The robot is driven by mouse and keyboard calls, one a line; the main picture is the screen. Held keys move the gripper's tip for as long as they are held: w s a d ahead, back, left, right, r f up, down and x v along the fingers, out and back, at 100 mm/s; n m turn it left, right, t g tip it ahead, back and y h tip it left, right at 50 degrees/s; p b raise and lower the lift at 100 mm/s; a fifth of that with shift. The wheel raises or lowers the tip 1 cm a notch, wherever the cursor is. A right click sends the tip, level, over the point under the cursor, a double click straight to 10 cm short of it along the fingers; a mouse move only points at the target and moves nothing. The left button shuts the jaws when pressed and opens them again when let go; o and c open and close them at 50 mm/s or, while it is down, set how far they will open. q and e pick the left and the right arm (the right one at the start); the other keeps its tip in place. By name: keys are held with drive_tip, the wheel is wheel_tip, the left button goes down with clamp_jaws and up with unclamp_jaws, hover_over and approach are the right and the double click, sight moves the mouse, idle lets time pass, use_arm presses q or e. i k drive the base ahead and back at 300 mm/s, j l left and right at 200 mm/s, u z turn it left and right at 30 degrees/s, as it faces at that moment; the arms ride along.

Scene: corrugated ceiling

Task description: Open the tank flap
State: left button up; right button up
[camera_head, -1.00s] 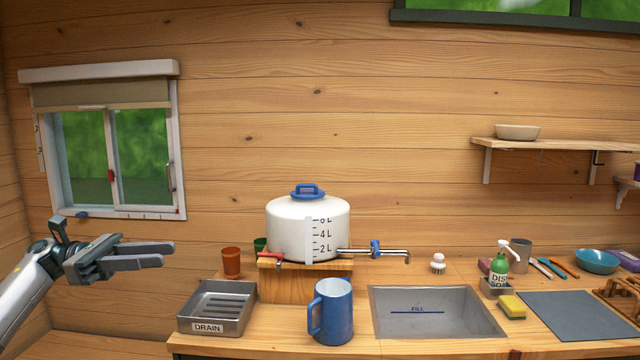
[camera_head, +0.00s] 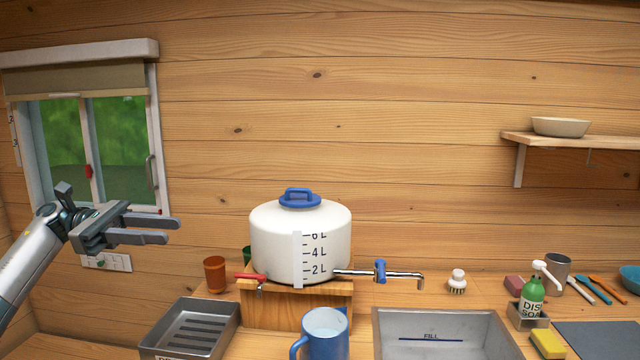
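The white water tank (camera_head: 275,232) stands on a wooden stand at the middle of the counter, with litre marks on its front. Its blue flap with a handle (camera_head: 299,198) lies closed on top. A tap with a blue lever (camera_head: 379,270) sticks out to the right, and a red lever (camera_head: 250,276) sits low at the left. My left gripper (camera_head: 172,230) is at the left, in front of the window, its two fingers apart with nothing between them. It is well left of the tank and apart from it. My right gripper is not in view.
A blue mug (camera_head: 326,335) stands in front of the tank, between the drain tray (camera_head: 165,330) and the sink (camera_head: 470,325). Orange (camera_head: 215,274) and green cups stand left of the tank. The soap bottle (camera_head: 533,295) and sponge are right. Space above the tank is clear.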

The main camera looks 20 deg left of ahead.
sight(297, 198)
drive_tip(key=i, duration=1)
